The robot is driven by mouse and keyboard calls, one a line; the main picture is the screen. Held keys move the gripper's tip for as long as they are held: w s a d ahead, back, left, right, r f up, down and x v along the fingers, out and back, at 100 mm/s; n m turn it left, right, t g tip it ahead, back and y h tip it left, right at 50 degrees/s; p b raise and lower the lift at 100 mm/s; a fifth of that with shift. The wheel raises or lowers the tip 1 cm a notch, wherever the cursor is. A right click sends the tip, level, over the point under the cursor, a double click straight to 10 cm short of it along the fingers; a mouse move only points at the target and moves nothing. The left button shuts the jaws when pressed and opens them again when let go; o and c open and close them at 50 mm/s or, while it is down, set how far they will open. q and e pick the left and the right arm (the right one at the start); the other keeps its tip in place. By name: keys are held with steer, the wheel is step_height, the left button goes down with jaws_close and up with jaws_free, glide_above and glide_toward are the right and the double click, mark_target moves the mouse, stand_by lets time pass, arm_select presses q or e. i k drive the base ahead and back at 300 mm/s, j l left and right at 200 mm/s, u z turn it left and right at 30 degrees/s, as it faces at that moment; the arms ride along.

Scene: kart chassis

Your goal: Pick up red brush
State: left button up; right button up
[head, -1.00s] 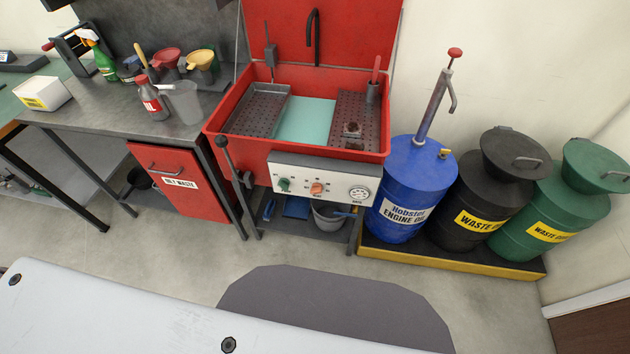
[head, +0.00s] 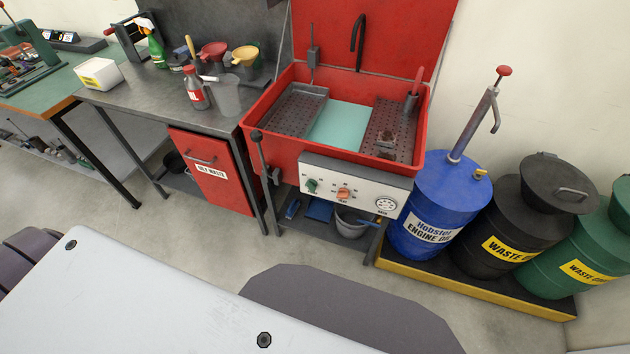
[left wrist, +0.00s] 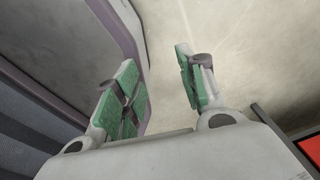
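A red handle (head: 418,78), which looks like that of the red brush, stands upright in a dark cup (head: 411,102) at the right side of the red parts washer (head: 265,118). The brush's lower end is hidden in the cup. My left gripper (left wrist: 158,84) shows only in the left wrist view. Its two green-padded fingers are apart with nothing between them, over bare floor. It is away from the brush, which that view does not show. My right gripper is in neither current view.
A raised red lid (head: 375,30) and black tap stand behind the washer basin. The blue oil drum (head: 440,190) with its tall pump is close on the right, beside a black waste can (head: 530,205). A cluttered grey bench (head: 150,105) stands left. Floor in front is clear.

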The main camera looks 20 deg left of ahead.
mark_target(416, 81)
steer(key=i+l+u, duration=0.15)
steer(key=l+u, duration=0.25)
steer(key=i+l+u, duration=0.1)
steer(key=l+u, duration=0.35)
steer(key=l, duration=0.2)
steer(key=l+u, duration=0.4)
steer(key=l, duration=0.15)
steer(key=k+l+u, duration=0.1)
steer(key=l+u, duration=0.3)
steer(key=l, duration=0.15)
steer(key=k+l+u, duration=0.2)
steer(key=l+u, duration=0.25)
steer(key=l, duration=0.1)
